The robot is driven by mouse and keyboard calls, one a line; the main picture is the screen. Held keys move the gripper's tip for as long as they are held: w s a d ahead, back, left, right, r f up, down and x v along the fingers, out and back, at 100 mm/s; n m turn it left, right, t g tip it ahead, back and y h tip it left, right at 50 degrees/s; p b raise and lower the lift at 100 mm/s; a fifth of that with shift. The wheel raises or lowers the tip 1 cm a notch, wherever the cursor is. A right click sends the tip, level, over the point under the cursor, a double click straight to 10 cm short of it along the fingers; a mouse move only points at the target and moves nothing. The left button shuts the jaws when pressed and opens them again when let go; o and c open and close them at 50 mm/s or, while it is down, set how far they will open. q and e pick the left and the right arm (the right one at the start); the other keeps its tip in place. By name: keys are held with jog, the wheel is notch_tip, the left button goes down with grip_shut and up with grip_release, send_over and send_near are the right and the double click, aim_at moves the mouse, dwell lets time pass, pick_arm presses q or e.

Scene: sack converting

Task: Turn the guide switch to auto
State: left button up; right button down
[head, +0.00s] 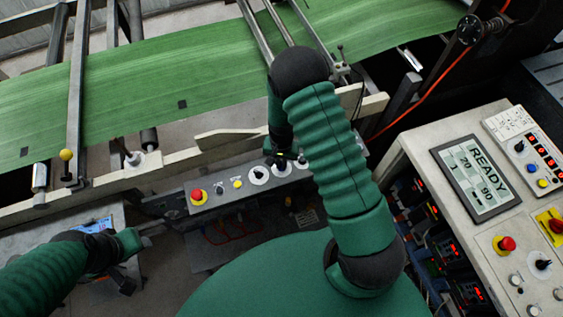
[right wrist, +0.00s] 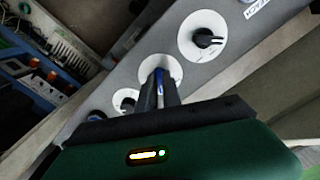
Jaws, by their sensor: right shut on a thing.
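A grey control panel (head: 220,192) runs along the machine's front rail in the head view. It carries several round white dials with dark knobs. My right gripper (head: 280,161) reaches down onto one of these dials. In the right wrist view, its two dark fingers (right wrist: 159,92) are shut on a switch knob (right wrist: 159,74) with a blue part, at the middle white dial (right wrist: 148,66). The fingers hide most of this knob, so I cannot read its setting. The guide label is not legible. My left gripper (head: 130,243) is at lower left, away from the panel; its jaws are unclear.
Another black knob (right wrist: 205,39) is up and right of my fingers; a smaller dial (right wrist: 125,100) is close on their left. A red stop button (head: 197,195) is at the panel's left. Green sacking (head: 130,90) crosses behind. A console with a READY screen (head: 477,178) stands right.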

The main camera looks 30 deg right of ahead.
jog(key=shift+s+a+f, duration=0.15)
jog(key=shift+s, duration=0.15)
jog(key=c, duration=1.5)
grip_release()
jog(key=shift+w, duration=0.15)
jog(key=shift+w+r, duration=0.1)
jog(key=shift+r, duration=0.15)
notch_tip(320, 180, up, 16)
jog(key=shift+r+b, duration=0.2)
jog(key=shift+b, duration=0.2)
